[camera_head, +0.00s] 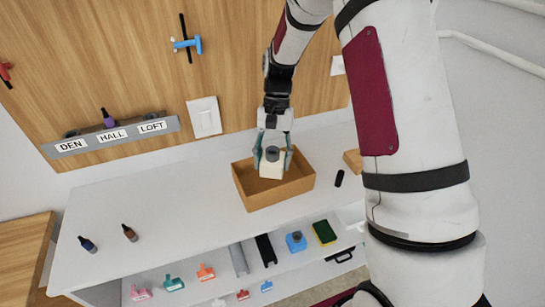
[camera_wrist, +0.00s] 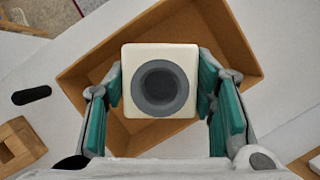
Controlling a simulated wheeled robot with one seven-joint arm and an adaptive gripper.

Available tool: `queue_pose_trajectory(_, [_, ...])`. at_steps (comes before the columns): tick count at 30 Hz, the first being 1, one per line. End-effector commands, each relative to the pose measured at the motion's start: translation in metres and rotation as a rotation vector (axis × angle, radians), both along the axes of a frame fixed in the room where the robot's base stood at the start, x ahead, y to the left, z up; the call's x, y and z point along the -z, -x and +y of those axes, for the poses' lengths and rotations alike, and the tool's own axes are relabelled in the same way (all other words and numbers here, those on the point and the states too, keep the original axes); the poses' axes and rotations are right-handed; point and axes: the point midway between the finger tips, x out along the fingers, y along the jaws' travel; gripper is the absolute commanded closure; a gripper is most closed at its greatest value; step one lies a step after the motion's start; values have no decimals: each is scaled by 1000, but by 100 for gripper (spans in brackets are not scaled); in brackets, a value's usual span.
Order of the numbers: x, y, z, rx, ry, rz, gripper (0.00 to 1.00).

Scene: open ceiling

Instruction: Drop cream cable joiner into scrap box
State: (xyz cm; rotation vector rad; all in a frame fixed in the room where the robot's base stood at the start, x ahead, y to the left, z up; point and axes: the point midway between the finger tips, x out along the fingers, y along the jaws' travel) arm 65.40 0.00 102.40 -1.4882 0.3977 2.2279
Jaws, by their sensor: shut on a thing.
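The cream cable joiner (camera_head: 271,165) is a cream block with a round grey socket on its face. It also shows in the wrist view (camera_wrist: 133,60), held between the teal finger pads. My gripper (camera_head: 272,158) is shut on it by two opposite sides. The scrap box (camera_head: 275,195) is an open brown box on the white counter. In the wrist view the box (camera_wrist: 245,45) lies behind and below the joiner. The joiner is over the box opening; I cannot tell exactly how high. The joiner and fingers hide part of the box floor.
A black oval item (camera_head: 339,178) and a wooden block (camera_head: 353,160) are right of the box. A labelled rail (camera_head: 110,135) is on the wall.

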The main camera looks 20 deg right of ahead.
Motion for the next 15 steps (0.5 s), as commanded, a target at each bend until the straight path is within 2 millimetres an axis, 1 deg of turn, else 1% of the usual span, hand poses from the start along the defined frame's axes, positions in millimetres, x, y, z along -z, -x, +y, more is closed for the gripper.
queue_pose_trajectory(2, [0, 0, 0, 0, 0, 0, 77])
queue_pose_trajectory(3, [0, 0, 0, 0, 0, 0, 40])
queue_pose_trajectory(5, [0, 0, 0, 0, 0, 0, 26])
queue_pose_trajectory(15, [-1, 0, 0, 0, 0, 0, 26])
